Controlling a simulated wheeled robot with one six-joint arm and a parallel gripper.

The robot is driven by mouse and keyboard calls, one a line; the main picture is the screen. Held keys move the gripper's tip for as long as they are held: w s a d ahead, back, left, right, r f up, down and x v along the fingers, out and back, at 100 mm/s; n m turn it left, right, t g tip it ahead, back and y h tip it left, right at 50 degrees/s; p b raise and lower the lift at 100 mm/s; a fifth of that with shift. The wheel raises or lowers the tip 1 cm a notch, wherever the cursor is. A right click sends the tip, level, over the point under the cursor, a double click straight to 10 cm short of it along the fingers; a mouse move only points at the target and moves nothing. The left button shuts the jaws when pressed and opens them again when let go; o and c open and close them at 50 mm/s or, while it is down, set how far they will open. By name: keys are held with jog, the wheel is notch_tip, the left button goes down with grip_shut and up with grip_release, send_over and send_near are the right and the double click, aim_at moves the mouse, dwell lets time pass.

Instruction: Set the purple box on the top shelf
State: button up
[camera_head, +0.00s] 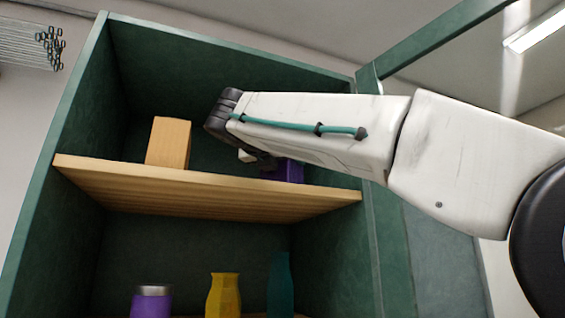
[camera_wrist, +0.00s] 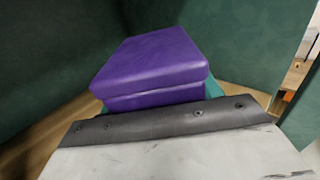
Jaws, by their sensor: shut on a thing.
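The purple box (camera_head: 290,171) is inside the green cabinet, just above the right part of the wooden top shelf (camera_head: 200,192). My gripper (camera_head: 262,162) reaches in from the right and is shut on it. My arm covers much of the box in the head view. In the wrist view the purple box (camera_wrist: 150,65) fills the middle, with its lid seam visible and the shelf (camera_wrist: 40,145) below it. I cannot tell whether its underside touches the shelf.
A light wooden block (camera_head: 169,142) stands on the top shelf to the left. Below are a purple jar (camera_head: 151,302), a yellow vase (camera_head: 223,296) and a teal bottle (camera_head: 280,288). The cabinet's green left wall (camera_head: 62,125) and open door (camera_head: 430,40) bound the space.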

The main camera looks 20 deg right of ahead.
jog(key=shift+f, duration=0.15)
jog(key=shift+f, duration=0.15)
jog(key=o, duration=1.3)
jog(key=shift+c, duration=0.2)
jog(key=shift+s+a+r, duration=0.15)
jog(key=shift+a+r, duration=0.05)
jog(key=v, duration=1.1)
jog(key=shift+s+a, duration=0.15)
jog(key=shift+s, duration=0.1)
